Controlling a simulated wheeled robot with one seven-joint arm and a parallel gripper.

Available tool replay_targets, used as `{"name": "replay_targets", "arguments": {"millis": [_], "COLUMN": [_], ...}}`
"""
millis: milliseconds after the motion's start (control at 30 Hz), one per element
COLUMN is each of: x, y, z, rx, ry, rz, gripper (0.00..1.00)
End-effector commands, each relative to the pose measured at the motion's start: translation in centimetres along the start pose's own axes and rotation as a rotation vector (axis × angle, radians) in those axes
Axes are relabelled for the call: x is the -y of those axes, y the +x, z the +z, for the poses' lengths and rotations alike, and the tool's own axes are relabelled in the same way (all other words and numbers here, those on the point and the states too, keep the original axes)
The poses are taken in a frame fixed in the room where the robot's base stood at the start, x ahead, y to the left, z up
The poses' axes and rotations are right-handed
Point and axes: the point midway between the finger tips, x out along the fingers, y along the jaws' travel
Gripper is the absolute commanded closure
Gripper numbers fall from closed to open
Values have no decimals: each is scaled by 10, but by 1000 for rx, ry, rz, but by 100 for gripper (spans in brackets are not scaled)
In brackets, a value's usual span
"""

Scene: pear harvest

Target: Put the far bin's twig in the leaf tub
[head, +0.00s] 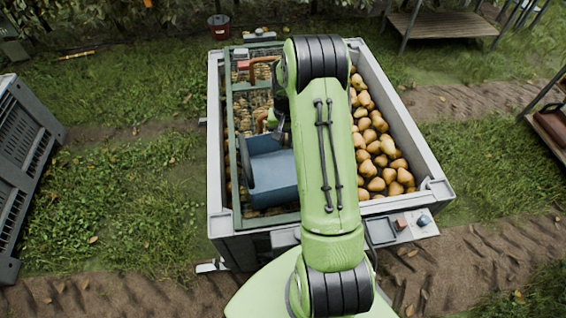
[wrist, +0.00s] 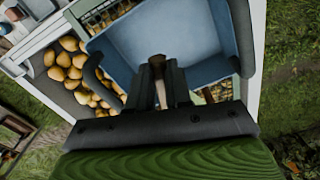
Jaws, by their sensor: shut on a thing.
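My gripper (wrist: 161,82) is shut on a brown twig (wrist: 157,62), whose end shows between the fingertips in the wrist view. The fingers are over an open blue tub (wrist: 205,72) with a dark handle. The twig overlaps the tub in the picture; I cannot tell its height above the tub's floor. In the head view the blue tub (head: 268,172) stands on the left part of the large grey bin (head: 215,120), partly behind my green arm. The gripper itself is mostly hidden there. No label shows which tub is for leaves.
Pears (head: 375,145) fill the right part of the grey bin. A green frame (head: 236,130) with brown handles takes up its left part. Another grey bin (head: 28,145) stands at the left edge. A dark red bucket (head: 219,27) stands on the grass behind.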

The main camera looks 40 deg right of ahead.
Motion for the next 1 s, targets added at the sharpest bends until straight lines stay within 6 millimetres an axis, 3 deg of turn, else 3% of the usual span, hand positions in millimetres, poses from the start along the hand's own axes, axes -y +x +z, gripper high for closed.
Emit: {"name": "replay_targets", "arguments": {"millis": [333, 633, 667, 800, 833, 1000], "x": [0, 0, 0, 0, 0, 0], "y": [53, 54, 54, 54, 54, 54], "z": [0, 0, 0, 0, 0, 0], "rx": [2, 0, 0, 0, 0, 0], "ry": [0, 0, 0, 0, 0, 0], "rz": [0, 0, 0, 0, 0, 0], "gripper": [100, 100, 76, 55, 51, 51]}}
